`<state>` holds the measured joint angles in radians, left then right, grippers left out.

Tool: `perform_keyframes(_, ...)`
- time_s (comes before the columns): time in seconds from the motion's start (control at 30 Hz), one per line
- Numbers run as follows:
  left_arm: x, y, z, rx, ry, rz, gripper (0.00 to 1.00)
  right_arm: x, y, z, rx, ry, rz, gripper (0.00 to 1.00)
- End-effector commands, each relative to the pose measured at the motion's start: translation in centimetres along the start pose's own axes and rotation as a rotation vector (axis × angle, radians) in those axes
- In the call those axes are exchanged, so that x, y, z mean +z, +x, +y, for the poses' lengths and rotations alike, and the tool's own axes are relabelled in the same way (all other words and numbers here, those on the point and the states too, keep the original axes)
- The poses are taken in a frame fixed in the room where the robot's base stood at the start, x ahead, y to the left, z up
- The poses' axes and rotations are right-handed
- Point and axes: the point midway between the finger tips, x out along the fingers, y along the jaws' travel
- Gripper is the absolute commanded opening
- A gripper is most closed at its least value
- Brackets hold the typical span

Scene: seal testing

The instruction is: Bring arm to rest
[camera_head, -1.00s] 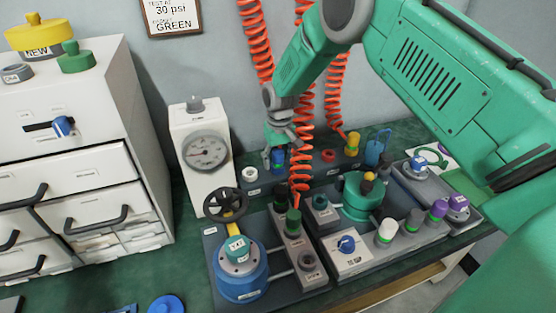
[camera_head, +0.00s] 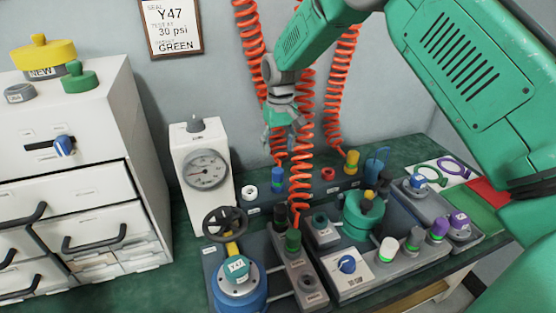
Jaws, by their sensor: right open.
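My right arm comes in from the right, a green arm. Its gripper (camera_head: 280,135) hangs in the air above the back of the bench, fingers down, among the orange coiled hoses. It is open, and I see nothing in it. A coiled hose (camera_head: 300,170) partly hides it. Below it a blue-topped connector (camera_head: 277,176) stands in the rear rack; the fingers are apart from it. My left gripper is not in view.
A gauge box (camera_head: 205,178) stands left of the hoses. A blue vessel labelled Y47 (camera_head: 238,288) sits in front. A green vessel (camera_head: 362,215), knobs and several coloured caps fill the right fixture. A white drawer cabinet (camera_head: 75,160) is at the left. A sign (camera_head: 173,25) hangs behind.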

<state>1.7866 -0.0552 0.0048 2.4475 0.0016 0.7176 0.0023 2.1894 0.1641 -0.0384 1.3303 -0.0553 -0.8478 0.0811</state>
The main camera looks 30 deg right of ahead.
Motion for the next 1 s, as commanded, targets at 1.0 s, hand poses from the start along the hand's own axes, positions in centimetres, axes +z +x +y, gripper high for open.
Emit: perform_keyframes(1.0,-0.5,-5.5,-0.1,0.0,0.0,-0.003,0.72,0.0,-6.2,-0.1,0.0,0.0,0.0,0.51)
